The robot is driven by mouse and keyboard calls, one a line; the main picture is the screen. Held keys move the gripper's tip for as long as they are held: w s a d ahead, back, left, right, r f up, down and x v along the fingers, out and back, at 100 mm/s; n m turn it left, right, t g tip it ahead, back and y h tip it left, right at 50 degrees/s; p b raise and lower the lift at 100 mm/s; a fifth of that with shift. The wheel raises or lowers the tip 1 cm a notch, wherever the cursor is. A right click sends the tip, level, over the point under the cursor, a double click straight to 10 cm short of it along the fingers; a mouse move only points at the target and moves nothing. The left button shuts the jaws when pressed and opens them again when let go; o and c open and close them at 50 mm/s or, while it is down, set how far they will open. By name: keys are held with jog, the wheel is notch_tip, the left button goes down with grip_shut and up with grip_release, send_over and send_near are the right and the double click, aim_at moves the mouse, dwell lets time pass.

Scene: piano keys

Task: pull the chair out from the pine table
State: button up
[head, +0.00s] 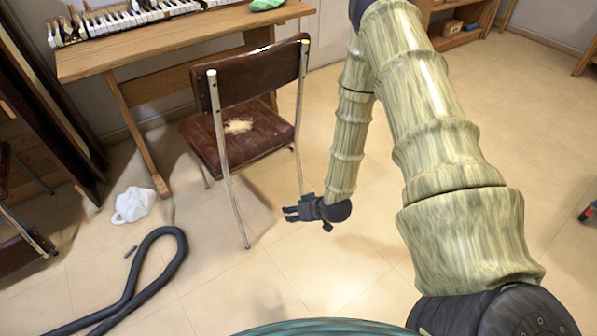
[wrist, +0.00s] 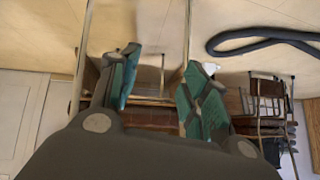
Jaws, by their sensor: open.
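The chair has a dark brown back (head: 258,75) and a worn seat (head: 185,150) with a torn pale patch, on metal legs. It stands in front of the pine table (head: 165,45), its back toward me and its seat on the table side. My gripper (head: 288,212) is low over the floor, right of the chair's near left leg and apart from the chair in the head view. In the wrist view my gripper (wrist: 162,62) has its two green fingers apart, with nothing held. Brown chair parts (wrist: 150,118) and metal legs show beyond and between them.
A piano keyboard (head: 125,18) and a green cloth (head: 267,4) lie on the table. A black hose (head: 160,270) and a white bag (head: 133,205) lie on the floor at left. Another chair (wrist: 268,105) shows in the wrist view. Floor in front of the chair is clear.

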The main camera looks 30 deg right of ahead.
jog(key=w+d+f+t+b, duration=0.3)
jog(key=w+d+f+b, duration=0.1)
jog(key=w+d+b, duration=0.35)
jog(key=n+t+b, duration=0.1)
jog(key=t+b, duration=0.3)
jog(key=b, duration=0.6)
send_near(300, 161)
jog(key=b+x, duration=0.7)
jog(key=x, duration=0.3)
jog(key=shift+w+f+b, duration=0.15)
jog(key=shift+w+b, duration=0.15)
jog(key=shift+w, duration=0.1)
grip_shut()
jog(key=shift+s, duration=0.15)
